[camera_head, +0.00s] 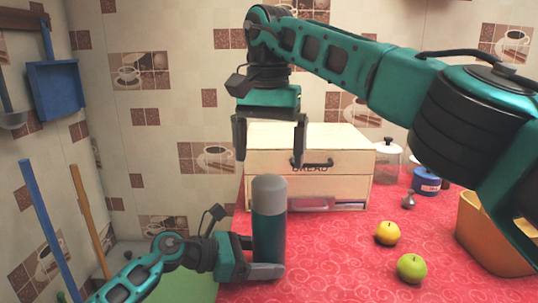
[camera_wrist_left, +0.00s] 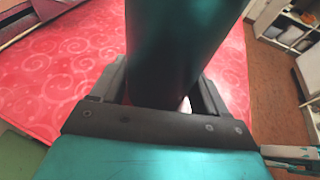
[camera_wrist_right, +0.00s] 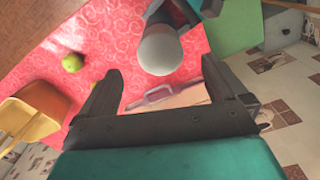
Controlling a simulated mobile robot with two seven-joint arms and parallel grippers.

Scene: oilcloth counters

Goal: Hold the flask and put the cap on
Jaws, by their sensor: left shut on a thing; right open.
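The flask (camera_head: 268,230) is a dark teal cylinder, upright at the left edge of the red counter. The grey cap (camera_head: 269,186) sits on its top and looks straight; whether it is tight I cannot tell. My left gripper (camera_head: 262,258) is shut around the lower part of the flask. In the left wrist view the flask (camera_wrist_left: 180,45) rises between the fingers. My right gripper (camera_head: 269,157) is open and empty, pointing down above the cap, apart from it. The right wrist view shows the cap (camera_wrist_right: 160,52) beyond the open fingers.
A wooden bread box (camera_head: 310,165) stands behind the flask. A yellow apple (camera_head: 387,233) and a green apple (camera_head: 411,268) lie to the right. An orange container (camera_head: 490,240), a glass jar (camera_head: 387,160) and a blue pot (camera_head: 427,182) stand further right. The counter between flask and apples is clear.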

